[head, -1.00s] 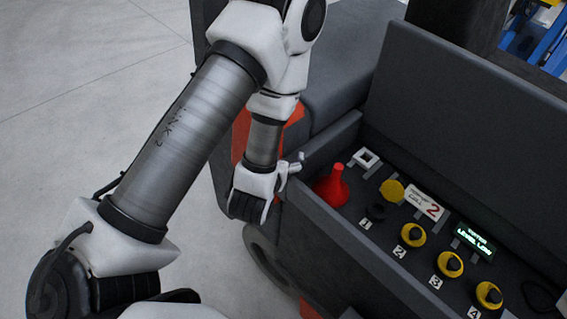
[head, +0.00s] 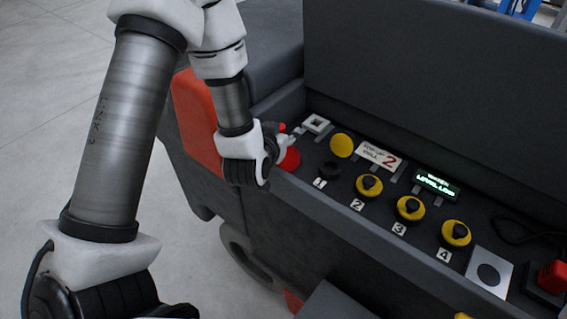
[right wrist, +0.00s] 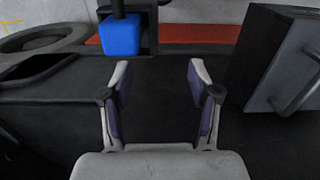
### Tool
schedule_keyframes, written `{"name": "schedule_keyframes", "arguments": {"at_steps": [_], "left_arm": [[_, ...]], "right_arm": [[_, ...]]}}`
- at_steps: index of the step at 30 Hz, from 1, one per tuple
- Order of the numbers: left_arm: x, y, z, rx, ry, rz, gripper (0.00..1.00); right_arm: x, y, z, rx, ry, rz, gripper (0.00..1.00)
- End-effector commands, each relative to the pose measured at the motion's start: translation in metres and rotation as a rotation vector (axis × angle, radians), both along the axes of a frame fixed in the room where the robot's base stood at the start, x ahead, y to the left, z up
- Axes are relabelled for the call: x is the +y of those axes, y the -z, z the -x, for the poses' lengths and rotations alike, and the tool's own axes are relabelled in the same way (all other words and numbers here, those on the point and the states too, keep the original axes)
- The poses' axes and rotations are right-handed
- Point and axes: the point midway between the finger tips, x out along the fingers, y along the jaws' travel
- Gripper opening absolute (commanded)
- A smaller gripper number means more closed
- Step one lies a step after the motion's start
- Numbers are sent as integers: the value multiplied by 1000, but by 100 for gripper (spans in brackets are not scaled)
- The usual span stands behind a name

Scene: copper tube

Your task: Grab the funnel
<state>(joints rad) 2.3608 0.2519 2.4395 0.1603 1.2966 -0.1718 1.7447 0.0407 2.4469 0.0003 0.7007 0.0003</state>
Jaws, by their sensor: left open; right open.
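The red funnel (head: 290,160) stands at the left end of the dark panel tray in the head view, partly hidden behind my left gripper. My left gripper (head: 288,138) is at the funnel's upper part, its fingers open and overlapping it in the picture; I cannot tell whether they touch it. My right gripper (right wrist: 158,85) shows in the right wrist view, open with nothing between its fingers, and is not in the head view.
Right of the funnel are a white square frame (head: 316,124), a yellow disc (head: 341,145), a numbered row of yellow-and-black caps (head: 369,186) and a lit display (head: 436,184). The tray's front wall (head: 340,222) stands close. A blue block (right wrist: 120,35) shows in the right wrist view.

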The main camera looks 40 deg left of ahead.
Motion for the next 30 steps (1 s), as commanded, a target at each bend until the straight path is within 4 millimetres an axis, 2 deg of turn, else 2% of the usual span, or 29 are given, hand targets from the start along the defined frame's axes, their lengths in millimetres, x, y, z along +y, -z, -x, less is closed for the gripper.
{"name": "schedule_keyframes", "arguments": {"at_steps": [1,9,11,12,14,25,30], "left_arm": [[1,-5,-6,2,1,-1,54],[3,-1,-10,2,1,-1,54],[2,0,-10,2,1,-1,33],[2,0,-10,2,1,-1,19],[2,0,-10,2,1,-1,0],[2,-1,-10,1,0,-1,0],[2,-12,-10,-2,0,-1,0]], "right_arm": [[0,-13,-1,-2,0,0,62],[0,-13,-1,-2,-1,0,62],[0,-13,-1,-2,-1,0,62],[0,-13,-1,-2,-1,0,62],[0,-13,-1,-1,-1,0,62],[0,-12,-1,-1,-1,0,62],[0,-11,-1,-1,-1,0,62]]}}
